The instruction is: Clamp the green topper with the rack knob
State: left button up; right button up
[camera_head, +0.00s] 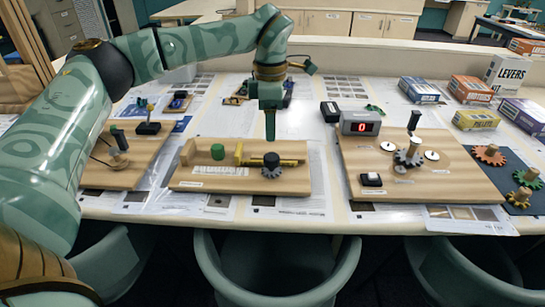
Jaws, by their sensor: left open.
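The green topper (218,152) stands on the left part of the middle wooden board (200,184), between a wooden end block (187,151) and the yellow rack (290,162). A visible gap separates it from the rack's left end. The black rack knob (271,160) sits over a grey gear (271,172) at the rack's middle. My left gripper (270,136) points down just above and behind the knob. It is open, though its fingers look like one narrow shape from here. It holds nothing. My right gripper is not in view.
A board with a lever (120,138) stands at left, partly behind my left arm. At right, a gear board (450,178) carries a red-digit counter (361,122). Several boxes (470,89) stand at the back right. Loose gears (490,154) lie on a dark mat. Chairs line the front edge.

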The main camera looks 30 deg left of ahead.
aim_at(272, 156)
pick_arm(q)
notch_tip(272, 156, down, 9)
jog(key=b, duration=0.2)
jog(key=shift+w+d+f+b, duration=0.1)
jog(key=shift+b, duration=0.25)
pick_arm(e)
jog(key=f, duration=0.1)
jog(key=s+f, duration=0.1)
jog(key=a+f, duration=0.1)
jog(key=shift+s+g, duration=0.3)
pick_arm(q)
jog(key=c, duration=1)
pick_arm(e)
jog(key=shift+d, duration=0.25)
